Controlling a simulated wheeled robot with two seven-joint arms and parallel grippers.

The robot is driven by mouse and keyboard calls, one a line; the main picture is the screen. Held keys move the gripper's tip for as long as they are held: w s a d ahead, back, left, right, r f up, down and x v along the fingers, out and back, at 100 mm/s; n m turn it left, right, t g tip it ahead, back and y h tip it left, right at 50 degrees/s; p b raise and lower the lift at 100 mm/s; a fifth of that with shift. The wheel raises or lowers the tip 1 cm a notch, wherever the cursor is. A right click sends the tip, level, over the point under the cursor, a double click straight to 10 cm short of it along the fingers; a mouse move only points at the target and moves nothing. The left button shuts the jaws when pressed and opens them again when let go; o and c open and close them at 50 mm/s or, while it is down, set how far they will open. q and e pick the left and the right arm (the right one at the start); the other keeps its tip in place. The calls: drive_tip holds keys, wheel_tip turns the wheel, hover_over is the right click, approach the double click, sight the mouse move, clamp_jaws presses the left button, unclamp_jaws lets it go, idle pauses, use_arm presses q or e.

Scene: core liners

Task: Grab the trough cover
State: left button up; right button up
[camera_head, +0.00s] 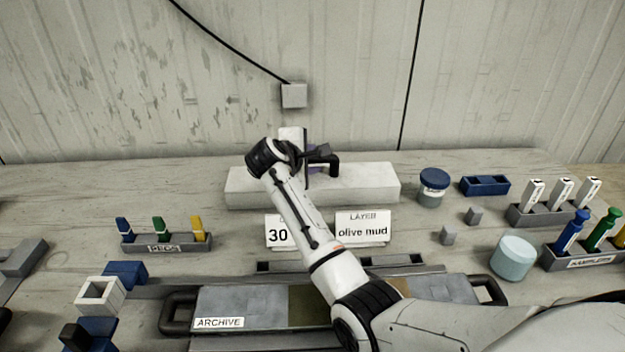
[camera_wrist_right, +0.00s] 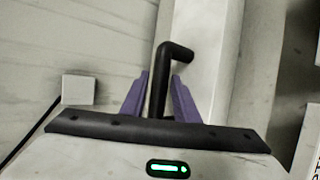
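A long white block (camera_head: 365,185), which looks like the trough cover, lies at the back of the table and bears a black bent handle (camera_head: 333,162). In the right wrist view, the black handle (camera_wrist_right: 176,50) stands between the two purple fingers of my right gripper (camera_wrist_right: 160,85). Narrow gaps show on both sides of the handle, so the fingers look open around it. In the head view my right gripper (camera_head: 306,160) is at the block's middle, partly hidden by its own wrist. My left gripper is not in view.
In front stand two signs, one reading "olive mud" (camera_head: 362,229), and the archive tray (camera_head: 218,322), partly hidden by my right arm. A peg rack (camera_head: 165,243) is left. A blue-lidded jar (camera_head: 433,187), a pale cylinder (camera_head: 513,257) and a samplers rack (camera_head: 585,262) are right.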

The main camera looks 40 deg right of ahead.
clamp_jaws()
